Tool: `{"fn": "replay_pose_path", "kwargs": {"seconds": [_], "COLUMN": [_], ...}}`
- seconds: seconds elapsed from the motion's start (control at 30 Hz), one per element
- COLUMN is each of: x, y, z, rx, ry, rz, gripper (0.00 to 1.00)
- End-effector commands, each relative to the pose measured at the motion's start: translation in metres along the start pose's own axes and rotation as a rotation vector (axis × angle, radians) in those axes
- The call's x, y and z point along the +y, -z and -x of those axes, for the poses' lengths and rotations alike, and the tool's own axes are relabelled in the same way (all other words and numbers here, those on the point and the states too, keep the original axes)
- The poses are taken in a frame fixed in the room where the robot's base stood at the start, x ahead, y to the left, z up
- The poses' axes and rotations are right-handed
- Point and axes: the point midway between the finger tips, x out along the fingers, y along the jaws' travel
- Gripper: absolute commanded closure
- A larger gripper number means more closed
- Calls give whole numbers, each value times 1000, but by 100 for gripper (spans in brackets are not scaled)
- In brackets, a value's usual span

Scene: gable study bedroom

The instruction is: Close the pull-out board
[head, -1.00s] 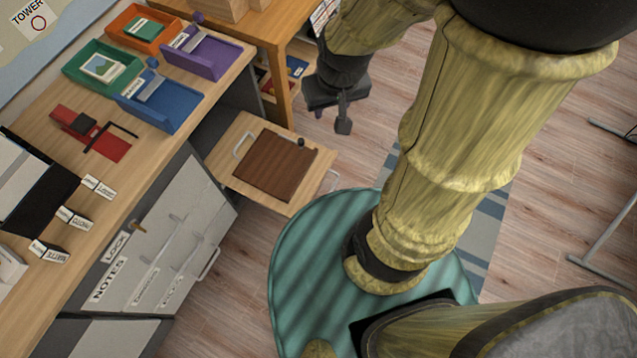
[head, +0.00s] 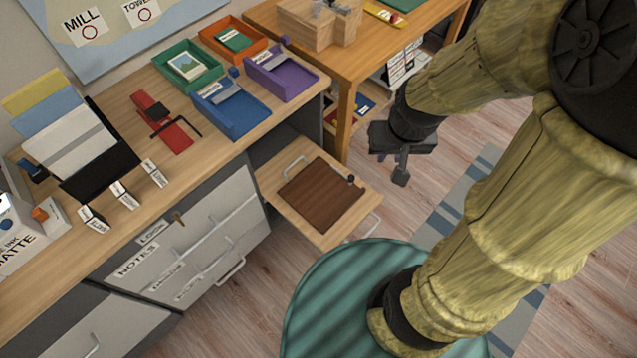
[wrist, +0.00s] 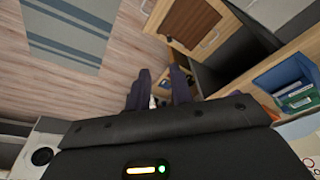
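The pull-out board (head: 274,184) is pale wood with a dark brown panel on top. It sticks out from under the desk, beside the drawers. A metal handle is on its outer edge and another lies on its top near the desk. The board also shows in the wrist view (wrist: 218,46) at the upper right. My gripper (head: 400,180) hangs to the right of the board in the head view, apart from it. In the wrist view my gripper (wrist: 161,76) has its two dark fingers spread, with nothing visibly held between them.
The desk (head: 128,142) carries colored trays, a red hole punch and labelled blocks. Grey drawers (head: 195,240) with handles and a key are under it. A wooden side table (head: 345,65) stands behind. A round teal surface (head: 335,300) lies in front of the board. Wood floor shows at right.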

Motion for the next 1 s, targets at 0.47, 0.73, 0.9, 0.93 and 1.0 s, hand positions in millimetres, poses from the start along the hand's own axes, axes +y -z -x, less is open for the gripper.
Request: {"fn": "replay_pose_path", "kwargs": {"seconds": [0.47, 0.73, 0.9, 0.93, 1.0], "x": [-42, -80, -105, -109, -117], "y": [9, 14, 23, 25, 31], "z": [-193, -293, -343, -350, -367], "rx": [20, 49, 76, 80, 94], "ry": [140, 324, 466, 493, 557], "rz": [-154, -330, -478, -506, -578], "gripper": [100, 100, 100, 100, 100]}}
